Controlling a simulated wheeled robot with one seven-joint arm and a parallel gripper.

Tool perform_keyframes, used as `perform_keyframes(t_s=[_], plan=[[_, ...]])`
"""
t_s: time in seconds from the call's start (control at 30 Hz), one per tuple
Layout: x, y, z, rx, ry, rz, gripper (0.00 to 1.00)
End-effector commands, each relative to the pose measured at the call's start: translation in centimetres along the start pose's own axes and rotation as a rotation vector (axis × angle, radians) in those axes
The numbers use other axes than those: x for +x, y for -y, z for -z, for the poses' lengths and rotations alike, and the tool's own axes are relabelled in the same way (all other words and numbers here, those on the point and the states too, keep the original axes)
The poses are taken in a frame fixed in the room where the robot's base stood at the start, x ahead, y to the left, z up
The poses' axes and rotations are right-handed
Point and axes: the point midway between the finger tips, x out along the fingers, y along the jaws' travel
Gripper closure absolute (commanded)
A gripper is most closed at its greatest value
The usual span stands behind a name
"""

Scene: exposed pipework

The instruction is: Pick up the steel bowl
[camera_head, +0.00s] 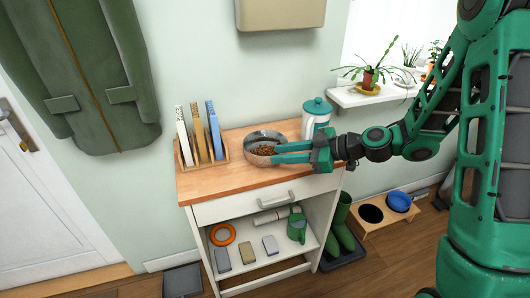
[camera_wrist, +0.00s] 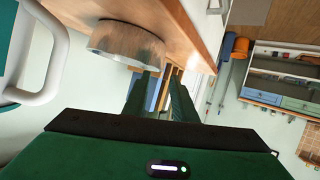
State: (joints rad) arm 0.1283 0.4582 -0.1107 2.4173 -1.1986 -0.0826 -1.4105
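The steel bowl (camera_head: 264,136) stands on the wooden top of a small white cabinet, with brown bits inside. My gripper (camera_head: 275,154) reaches in from the right. Its two green fingers point left and overlap the bowl's near right side in the head view. In the wrist view the bowl (camera_wrist: 127,42) lies ahead, up and left of my fingertips (camera_wrist: 161,75). The fingers are apart, with a gap between them through which a blue book shows. The left fingertip overlaps the bowl's edge; I cannot tell whether it touches.
A white jug with a teal lid (camera_head: 316,117) stands close behind and right of the bowl; its handle (camera_wrist: 48,60) is near my gripper. A rack of upright books (camera_head: 203,135) stands left of the bowl. The front left of the wooden top (camera_head: 215,181) is clear.

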Motion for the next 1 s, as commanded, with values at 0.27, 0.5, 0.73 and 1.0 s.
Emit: perform_keyframes(t_s=[0.27,0.5,0.73,1.0], plan=[[2.1,0.1,0.0,-0.001,0.001,0.002,0.75],[5.5,0.1,0.0,-0.001,0.001,0.003,0.75],[6.8,0.1,0.0,0.001,0.002,0.000,0.75],[6.7,0.0,-0.1,0.001,0.002,0.000,0.99]])
